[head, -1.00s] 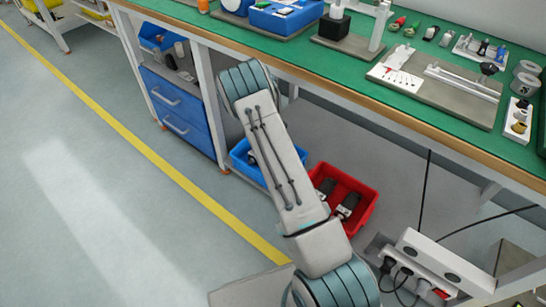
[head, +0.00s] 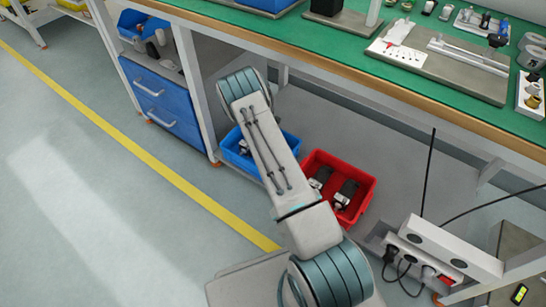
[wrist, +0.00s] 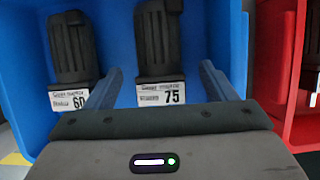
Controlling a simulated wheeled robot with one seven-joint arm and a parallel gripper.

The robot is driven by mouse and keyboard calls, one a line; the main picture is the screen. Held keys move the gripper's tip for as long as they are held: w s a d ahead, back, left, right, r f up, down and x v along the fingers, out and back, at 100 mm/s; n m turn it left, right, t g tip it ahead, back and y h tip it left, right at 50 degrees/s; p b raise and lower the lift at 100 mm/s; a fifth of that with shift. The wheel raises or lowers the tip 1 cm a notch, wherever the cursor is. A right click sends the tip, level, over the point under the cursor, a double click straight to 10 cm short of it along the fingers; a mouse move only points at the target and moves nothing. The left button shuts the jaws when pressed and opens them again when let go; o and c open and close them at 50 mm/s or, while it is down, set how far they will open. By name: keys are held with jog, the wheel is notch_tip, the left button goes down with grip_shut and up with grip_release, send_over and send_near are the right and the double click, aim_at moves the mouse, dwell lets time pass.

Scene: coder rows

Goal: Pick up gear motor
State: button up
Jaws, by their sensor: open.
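Two dark ribbed gear motors lie in a blue bin (wrist: 112,25) in the wrist view. The left motor (wrist: 73,45) has a white label reading 60, and the right motor (wrist: 158,40) has one reading 75. My gripper (wrist: 161,68) is open, with its fingers apart on either side of the 75 motor's lower end and label. I cannot tell whether either finger touches it. My gripper is hidden there.
A red bin (head: 366,190) holding dark motors stands right beside the blue bin; its wall (wrist: 277,60) also shows in the wrist view. A green-topped bench (head: 330,42) hangs over the bins. Blue drawers (head: 160,100) are left, a power strip (head: 440,250) right.

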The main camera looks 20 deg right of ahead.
jog(key=b+x, duration=0.2)
jog(key=x, duration=0.2)
jog(key=shift+f, duration=0.1)
jog(key=shift+w, duration=0.1)
jog(key=c, duration=1.1)
